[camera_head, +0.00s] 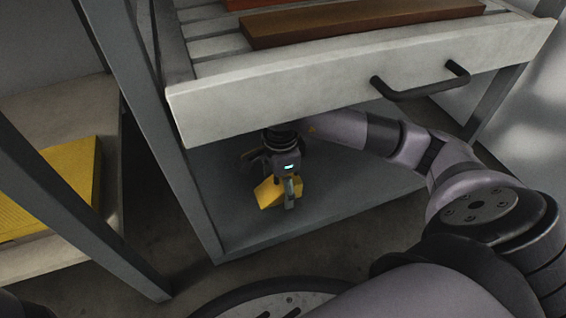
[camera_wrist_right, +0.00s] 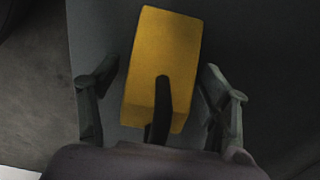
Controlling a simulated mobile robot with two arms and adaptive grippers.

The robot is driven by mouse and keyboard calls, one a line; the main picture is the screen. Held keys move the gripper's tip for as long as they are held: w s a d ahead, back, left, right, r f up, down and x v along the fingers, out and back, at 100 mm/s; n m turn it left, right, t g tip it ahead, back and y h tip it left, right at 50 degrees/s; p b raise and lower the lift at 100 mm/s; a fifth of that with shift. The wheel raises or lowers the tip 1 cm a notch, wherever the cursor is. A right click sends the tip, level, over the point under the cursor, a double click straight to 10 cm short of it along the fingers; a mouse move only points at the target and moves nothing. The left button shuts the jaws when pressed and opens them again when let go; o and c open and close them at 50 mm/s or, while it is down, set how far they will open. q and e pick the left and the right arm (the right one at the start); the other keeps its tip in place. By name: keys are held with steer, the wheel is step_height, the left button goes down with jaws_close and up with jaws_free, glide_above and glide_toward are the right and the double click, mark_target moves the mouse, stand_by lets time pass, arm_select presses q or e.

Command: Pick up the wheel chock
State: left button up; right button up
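The wheel chock is a yellow block with a dark handle or strap. In the head view the wheel chock (camera_head: 267,194) sits on the grey lower shelf under the drawer, partly hidden by my right gripper (camera_head: 278,183). In the right wrist view the wheel chock (camera_wrist_right: 163,50) lies between the two fingers of my right gripper (camera_wrist_right: 160,70). The fingers are spread, with a gap on each side of the block. The dark handle (camera_wrist_right: 163,95) points toward the palm. My left gripper is not in view.
A pale drawer (camera_head: 300,85) with a black handle (camera_head: 420,82) stands out above the shelf (camera_head: 330,200), holding reddish-brown boards (camera_head: 360,20). My right arm reaches in under it. A grey post (camera_head: 170,130) is left of the shelf. A yellow slab (camera_head: 50,190) lies farther left.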

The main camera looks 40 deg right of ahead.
steer(key=c, duration=1.3)
steer(key=shift+c, duration=0.5)
steer(key=shift+r, duration=0.2)
